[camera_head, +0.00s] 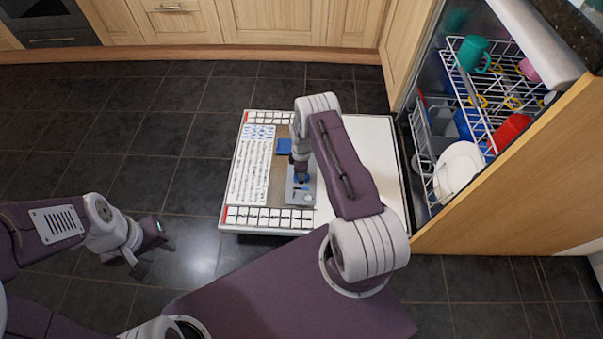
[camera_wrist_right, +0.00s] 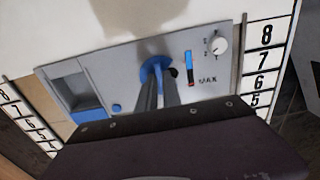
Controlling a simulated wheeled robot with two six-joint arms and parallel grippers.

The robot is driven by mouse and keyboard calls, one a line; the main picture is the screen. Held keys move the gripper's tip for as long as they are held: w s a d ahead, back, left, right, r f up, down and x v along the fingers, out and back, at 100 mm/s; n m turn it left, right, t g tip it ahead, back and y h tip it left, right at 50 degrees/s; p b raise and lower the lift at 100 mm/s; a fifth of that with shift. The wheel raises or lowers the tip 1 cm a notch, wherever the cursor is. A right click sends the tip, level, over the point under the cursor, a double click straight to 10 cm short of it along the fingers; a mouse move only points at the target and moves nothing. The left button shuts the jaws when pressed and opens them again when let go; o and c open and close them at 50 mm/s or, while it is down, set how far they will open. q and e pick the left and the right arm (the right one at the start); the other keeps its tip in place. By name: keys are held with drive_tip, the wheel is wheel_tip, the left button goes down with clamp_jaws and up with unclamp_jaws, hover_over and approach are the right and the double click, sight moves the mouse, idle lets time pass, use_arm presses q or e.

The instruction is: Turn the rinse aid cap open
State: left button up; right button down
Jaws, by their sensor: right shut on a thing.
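The rinse aid cap (camera_wrist_right: 150,70) is a round blue cap on a grey dispenser panel (camera_wrist_right: 205,93). In the wrist view my right gripper (camera_wrist_right: 157,84) has its two dark fingers close together on the cap. In the head view my right gripper (camera_head: 300,173) reaches down onto the dispenser panel (camera_head: 294,199), and its arm covers part of the open dishwasher door. The fingers partly hide the cap. My left gripper (camera_head: 151,252) is open and empty, above the floor left of the door.
The open dishwasher door (camera_head: 375,150) lies flat, with a printed chart (camera_head: 252,165) on its left. A dial (camera_wrist_right: 217,44) and a blue indicator (camera_wrist_right: 188,62) sit beside the cap. The racks (camera_head: 487,103) at right hold a green mug (camera_head: 472,52) and white plates (camera_head: 457,172). Floor at left is clear.

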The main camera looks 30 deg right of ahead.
drive_tip(key=c, duration=1.5)
unclamp_jaws()
drive_tip(key=shift+r, duration=0.1)
wheel_tip(320, 180, up, 9)
drive_tip(key=p, duration=0.5)
drive_tip(key=shift+p, duration=0.35)
drive_tip(key=shift+a, duration=0.1)
